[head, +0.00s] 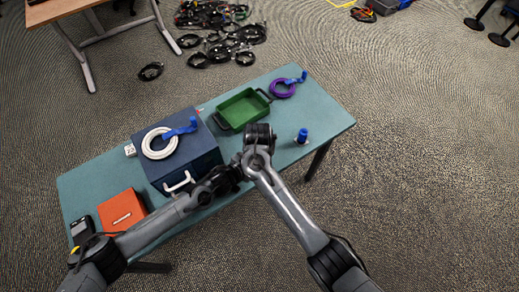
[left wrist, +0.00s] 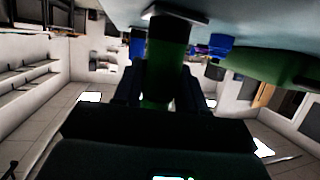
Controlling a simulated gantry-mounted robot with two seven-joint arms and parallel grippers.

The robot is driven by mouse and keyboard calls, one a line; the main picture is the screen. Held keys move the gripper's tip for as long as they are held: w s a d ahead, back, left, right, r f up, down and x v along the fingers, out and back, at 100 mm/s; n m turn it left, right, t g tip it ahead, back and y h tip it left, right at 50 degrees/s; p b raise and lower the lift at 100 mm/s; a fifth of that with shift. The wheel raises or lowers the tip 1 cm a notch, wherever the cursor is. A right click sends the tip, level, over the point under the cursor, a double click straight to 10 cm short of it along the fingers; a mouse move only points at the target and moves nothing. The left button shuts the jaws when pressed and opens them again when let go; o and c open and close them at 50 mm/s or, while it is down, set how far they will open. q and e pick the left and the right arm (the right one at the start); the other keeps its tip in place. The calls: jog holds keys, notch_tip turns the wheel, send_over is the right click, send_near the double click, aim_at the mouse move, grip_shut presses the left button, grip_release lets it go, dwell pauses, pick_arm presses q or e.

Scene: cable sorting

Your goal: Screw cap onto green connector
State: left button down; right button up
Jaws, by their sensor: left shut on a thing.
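In the left wrist view, which looks upside down, a dark green cylinder (left wrist: 168,50), apparently the green connector, stands between the fingers of my left gripper (left wrist: 163,90). The gripper is shut on it. A flat grey plate (left wrist: 178,14) shows at the cylinder's table-side end. In the head view my left gripper (head: 238,170) is by the table's front edge, right of the blue box. The green connector is hidden there. My right arm's wrist is above the same spot; its black gripper body (head: 259,136) shows, but the fingertips are hidden. I cannot make out a separate cap.
A blue box (head: 195,160) carries a white cable coil (head: 148,147) with a blue connector. A green tray (head: 224,122), purple cable (head: 283,93), small blue upright part (head: 302,136) and orange box (head: 118,218) are on the teal table (head: 325,112).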

grip_shut()
jog(key=o, duration=0.9)
grip_release()
pick_arm(q)
jog(key=shift+d, duration=0.1)
pick_arm(e)
jog(key=shift+a, duration=0.1)
jog(key=v, duration=1.2)
